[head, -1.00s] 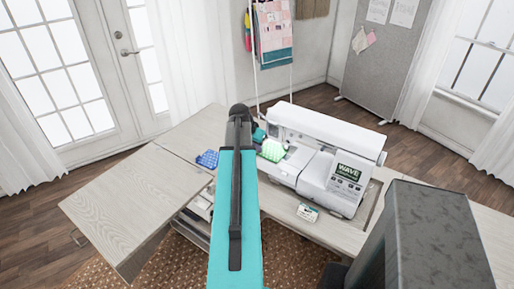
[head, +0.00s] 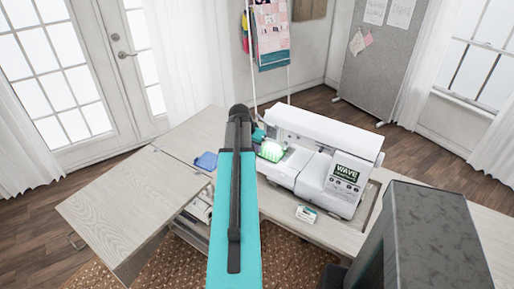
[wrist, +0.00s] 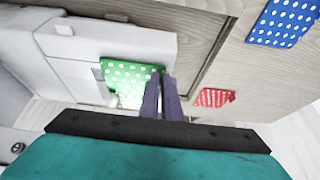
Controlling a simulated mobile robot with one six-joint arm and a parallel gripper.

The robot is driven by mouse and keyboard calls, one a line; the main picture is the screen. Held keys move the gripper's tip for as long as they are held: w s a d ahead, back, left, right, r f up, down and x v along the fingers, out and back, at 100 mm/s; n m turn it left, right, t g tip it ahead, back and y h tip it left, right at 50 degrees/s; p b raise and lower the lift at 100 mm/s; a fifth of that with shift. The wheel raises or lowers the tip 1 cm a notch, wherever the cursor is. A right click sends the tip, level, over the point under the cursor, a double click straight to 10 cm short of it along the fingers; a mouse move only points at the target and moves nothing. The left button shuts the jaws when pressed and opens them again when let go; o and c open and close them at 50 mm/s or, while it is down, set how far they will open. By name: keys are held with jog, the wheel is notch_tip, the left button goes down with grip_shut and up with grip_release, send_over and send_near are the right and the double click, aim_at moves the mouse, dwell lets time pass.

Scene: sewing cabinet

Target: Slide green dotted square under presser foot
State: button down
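The green dotted square (head: 271,151) lies at the needle end of the white sewing machine (head: 325,150), brightly lit. In the wrist view the green square (wrist: 126,74) is over the pale machine bed, partly covered by my fingers. My gripper (wrist: 164,72) has its two purple fingers close together at the square's right edge, and they look shut on it. In the head view my teal arm hides the fingers. The presser foot is not clearly visible, so I cannot tell whether the square's far edge is beneath it.
A blue dotted square (wrist: 284,22) and a red dotted square (wrist: 214,97) lie on the wooden cabinet top. The blue one also shows in the head view (head: 206,160). A small labelled box (head: 306,214) sits in front of the machine. The left cabinet leaf (head: 125,205) is bare.

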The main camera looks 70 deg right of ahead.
jog(key=c, duration=1.9)
grip_release()
jog(key=b+v, duration=0.3)
jog(key=v, duration=1)
jog(key=shift+a+r, duration=0.15)
jog(key=shift+r, duration=0.2)
jog(key=shift+w, duration=0.15)
